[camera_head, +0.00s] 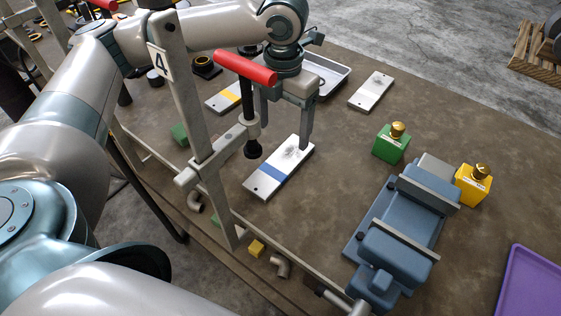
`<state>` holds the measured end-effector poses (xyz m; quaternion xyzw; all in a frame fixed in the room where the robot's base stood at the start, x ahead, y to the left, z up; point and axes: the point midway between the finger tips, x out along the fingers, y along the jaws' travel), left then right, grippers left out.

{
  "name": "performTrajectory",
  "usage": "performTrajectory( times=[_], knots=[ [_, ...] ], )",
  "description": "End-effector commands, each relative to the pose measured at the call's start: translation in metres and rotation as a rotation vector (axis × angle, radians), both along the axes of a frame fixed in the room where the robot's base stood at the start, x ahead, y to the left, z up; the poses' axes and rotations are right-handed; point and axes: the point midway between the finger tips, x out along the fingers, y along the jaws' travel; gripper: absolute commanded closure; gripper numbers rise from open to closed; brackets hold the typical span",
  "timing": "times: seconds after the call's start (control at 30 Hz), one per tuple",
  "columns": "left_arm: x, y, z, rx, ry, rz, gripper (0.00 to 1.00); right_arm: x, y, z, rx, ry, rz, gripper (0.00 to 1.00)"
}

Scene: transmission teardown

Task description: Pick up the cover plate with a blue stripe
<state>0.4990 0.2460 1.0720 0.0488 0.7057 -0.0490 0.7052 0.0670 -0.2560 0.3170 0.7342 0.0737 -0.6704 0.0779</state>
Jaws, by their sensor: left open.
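The cover plate with a blue stripe (272,172) is a flat, light metal rectangle lying on the brown workbench, just below the middle of the picture. My left gripper (283,138) points down over the plate's far end, jaws open. One finger shows in full at the plate's far right edge; I cannot tell if it touches. The other finger is partly hidden behind the upright clamp. My right gripper is not in view.
The clamp with a red handle (245,66) stands before the plate. A green bottle (391,146), yellow bottle (472,186), blue vise (402,235) and purple tray (533,287) stand right.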

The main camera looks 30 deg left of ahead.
Motion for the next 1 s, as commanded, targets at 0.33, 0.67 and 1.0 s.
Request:
performTrajectory(
  times=[0.33,0.67,1.0],
  knots=[
    [0.000,0.000,-0.033,0.000,-0.001,-0.001,0.23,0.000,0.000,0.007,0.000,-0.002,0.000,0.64],
    [-0.001,0.000,-0.034,0.000,0.000,-0.001,0.23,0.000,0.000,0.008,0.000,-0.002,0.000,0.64],
    [-0.009,-0.007,-0.063,0.000,0.003,-0.001,0.23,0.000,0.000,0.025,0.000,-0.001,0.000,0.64]
  ],
)
